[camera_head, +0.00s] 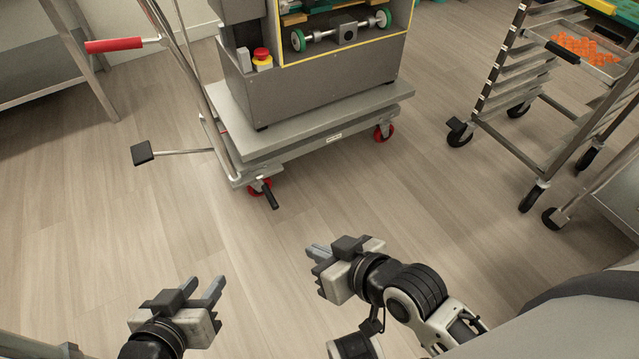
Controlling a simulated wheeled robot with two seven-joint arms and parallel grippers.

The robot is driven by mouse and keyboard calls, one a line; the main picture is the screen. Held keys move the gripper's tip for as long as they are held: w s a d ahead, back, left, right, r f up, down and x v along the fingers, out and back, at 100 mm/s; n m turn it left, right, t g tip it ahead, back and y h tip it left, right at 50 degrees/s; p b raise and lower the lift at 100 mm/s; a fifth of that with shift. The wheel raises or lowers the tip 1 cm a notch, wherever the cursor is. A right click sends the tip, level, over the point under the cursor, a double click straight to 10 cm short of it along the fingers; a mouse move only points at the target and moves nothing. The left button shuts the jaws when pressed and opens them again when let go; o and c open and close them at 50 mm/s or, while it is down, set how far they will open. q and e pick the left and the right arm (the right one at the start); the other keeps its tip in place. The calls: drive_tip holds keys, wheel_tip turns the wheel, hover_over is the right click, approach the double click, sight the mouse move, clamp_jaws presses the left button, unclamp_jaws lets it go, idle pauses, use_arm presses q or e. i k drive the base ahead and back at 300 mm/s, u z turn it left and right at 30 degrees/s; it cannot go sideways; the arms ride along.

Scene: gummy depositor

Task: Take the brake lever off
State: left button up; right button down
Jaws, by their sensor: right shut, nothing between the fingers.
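A grey lift cart (330,118) stands on the wood floor with a machine on its platform. A short black brake lever (270,195) sticks out and down beside the red caster (258,186) at the cart's near corner. Which way the brake is set, I cannot tell. My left gripper (204,284) is open and empty, low in the picture, below and left of the lever. My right gripper (314,252) is shut and empty, below and right of the lever. Both are apart from the cart.
A black foot pedal (142,152) on a rod and a red-gripped handle (113,44) reach out left of the cart. A wheeled rack (500,75) with a tray of orange gummies (585,48) stands right. A metal table (45,88) stands upper left. The floor before the cart is clear.

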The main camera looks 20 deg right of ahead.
sight(268, 193)
drive_tip(key=u, duration=0.15)
drive_tip(key=i, duration=0.95)
drive_tip(key=z, duration=1.45)
